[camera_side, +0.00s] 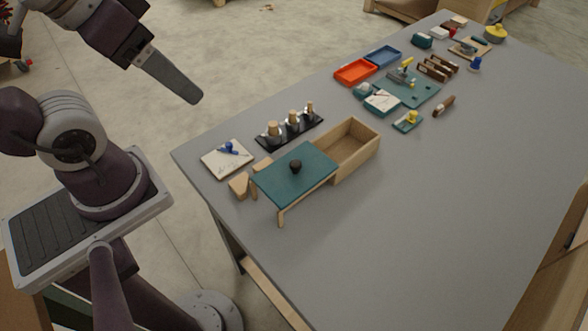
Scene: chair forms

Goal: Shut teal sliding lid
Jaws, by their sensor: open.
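My gripper (190,98) is up at the upper left, off the table's left edge and well apart from the lid. It is seen from the side, so the gap between its fingers is hidden. Nothing shows in it.
A dark rack with several pegs (292,132) stands behind the lid. A white pad with a blue item (228,157) lies to its left. Red (356,72) and blue (383,56) trays and a teal mat (423,91) sit farther back. The grey table (430,220) is clear at front right.

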